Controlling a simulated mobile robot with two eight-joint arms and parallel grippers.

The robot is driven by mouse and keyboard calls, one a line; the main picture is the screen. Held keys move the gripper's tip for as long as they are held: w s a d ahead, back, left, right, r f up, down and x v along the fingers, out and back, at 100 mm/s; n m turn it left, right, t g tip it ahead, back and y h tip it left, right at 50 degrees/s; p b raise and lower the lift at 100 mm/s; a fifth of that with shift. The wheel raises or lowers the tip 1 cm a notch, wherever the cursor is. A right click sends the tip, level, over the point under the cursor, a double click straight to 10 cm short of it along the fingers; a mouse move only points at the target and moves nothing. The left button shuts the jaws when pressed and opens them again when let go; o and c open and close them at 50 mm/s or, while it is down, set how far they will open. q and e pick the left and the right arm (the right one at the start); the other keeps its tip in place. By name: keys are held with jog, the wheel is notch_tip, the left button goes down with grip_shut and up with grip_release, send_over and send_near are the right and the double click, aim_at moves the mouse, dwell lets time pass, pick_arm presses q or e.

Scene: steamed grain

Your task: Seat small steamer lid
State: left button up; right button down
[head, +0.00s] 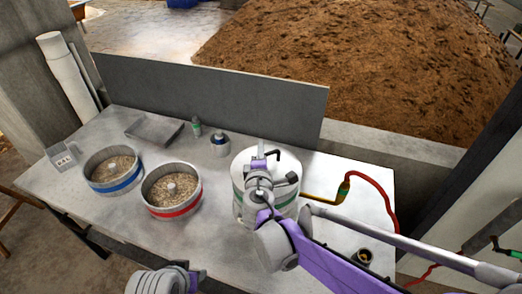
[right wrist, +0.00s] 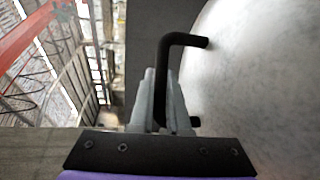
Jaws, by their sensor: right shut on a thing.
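The pale round lid (head: 287,161) shows over a white steamer pot (head: 238,196) with a green band in the head view. I cannot tell whether the lid rests on the rim or hangs just above it. My right gripper (right wrist: 160,80) is shut on the lid's black bent handle (right wrist: 162,60). The pale lid surface (right wrist: 260,80) fills the right of the right wrist view. In the head view my right gripper and purple arm hide the lid's middle and the pot's near right side. My left gripper's fingers are not in view.
Two round tins of grain, one blue-banded (head: 114,181) and one red-banded (head: 186,208), stand left. A red hose (head: 378,187) lies right. The table's (head: 222,257) front is mostly bare.

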jog(key=shift+f, duration=0.15)
jog(key=c, duration=0.8)
grip_release()
